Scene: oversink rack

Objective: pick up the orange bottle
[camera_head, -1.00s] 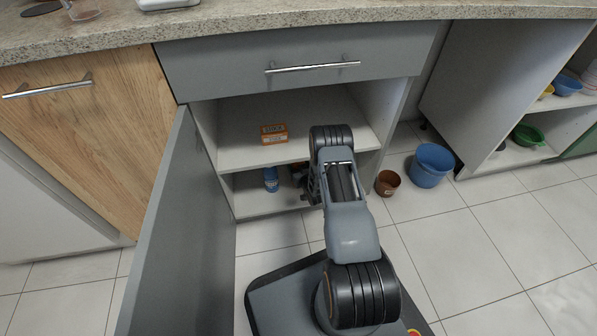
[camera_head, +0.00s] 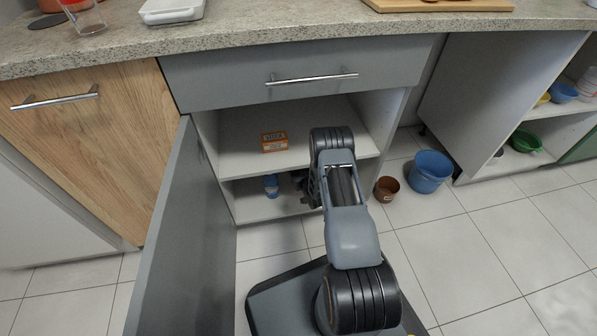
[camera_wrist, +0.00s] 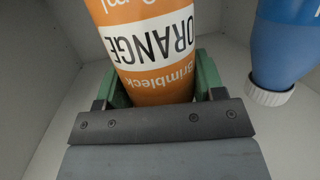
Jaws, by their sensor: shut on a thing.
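The orange bottle (camera_wrist: 150,45) fills the upper middle of the wrist view, with a white band reading "ORANGE". My gripper (camera_wrist: 160,90) is shut on it, with a green finger against each side of the bottle. In the head view my arm reaches into the lower shelf of the open cabinet, and the arm hides the orange bottle and most of my gripper there.
A blue bottle (camera_wrist: 285,45) with a white cap is close on the right; it also shows in the head view (camera_head: 271,186). An orange box (camera_head: 274,141) sits on the upper shelf (camera_head: 235,150). The open cabinet door (camera_head: 185,235) is left. A brown pot (camera_head: 387,188) and blue bucket (camera_head: 430,171) stand on the floor.

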